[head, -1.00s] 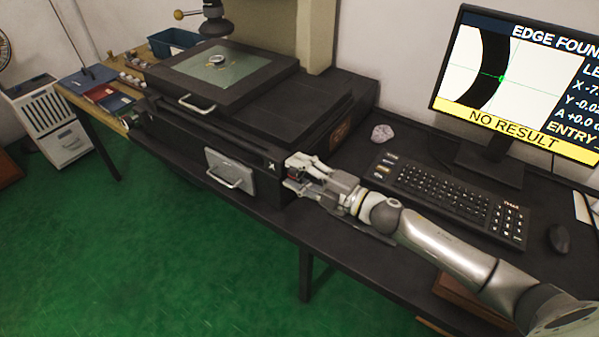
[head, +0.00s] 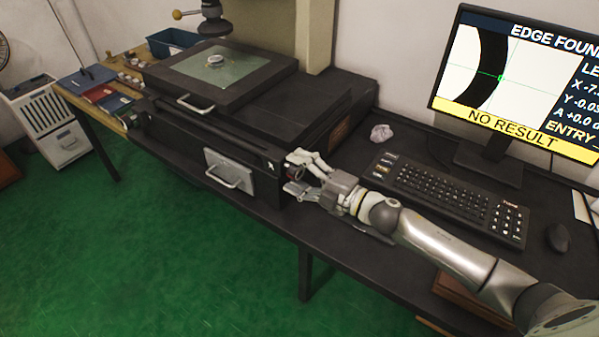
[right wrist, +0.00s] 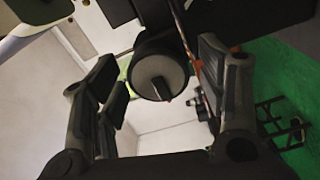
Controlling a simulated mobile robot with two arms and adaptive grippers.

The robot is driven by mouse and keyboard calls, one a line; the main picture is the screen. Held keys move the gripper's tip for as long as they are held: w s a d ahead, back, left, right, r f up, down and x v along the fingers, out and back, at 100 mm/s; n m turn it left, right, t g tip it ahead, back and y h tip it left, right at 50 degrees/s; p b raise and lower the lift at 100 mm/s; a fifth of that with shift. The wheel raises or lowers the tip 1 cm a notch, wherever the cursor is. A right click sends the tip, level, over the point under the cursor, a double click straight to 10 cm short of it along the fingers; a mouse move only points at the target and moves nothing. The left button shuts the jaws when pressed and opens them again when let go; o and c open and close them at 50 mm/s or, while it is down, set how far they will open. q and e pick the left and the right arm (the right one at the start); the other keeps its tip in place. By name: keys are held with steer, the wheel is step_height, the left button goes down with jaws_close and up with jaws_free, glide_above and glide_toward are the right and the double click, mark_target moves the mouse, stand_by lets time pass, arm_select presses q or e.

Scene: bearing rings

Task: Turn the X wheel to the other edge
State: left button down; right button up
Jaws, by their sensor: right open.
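The X wheel (right wrist: 160,77) is a dark round knob with a grey end face and a small mark near its edge, in the middle of the right wrist view. In the head view the wheel (head: 295,172) shows small at the right end of the machine's front, beside the X label. My right gripper (head: 292,172) is open, with one finger on each side of the wheel and gaps visible. Its fingers also frame the wheel in the right wrist view (right wrist: 162,88). The monitor (head: 520,82) shows a green cross on a black curved band's right edge and "NO RESULT".
The measuring machine's stage (head: 225,75) carries a small ring (head: 215,61) on its glass. A crumpled paper (head: 381,132) lies behind. The green floor in front is clear.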

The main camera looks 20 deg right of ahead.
steer(key=shift+s, duration=0.1)
steer(key=v, duration=1.2)
stand_by(0.4)
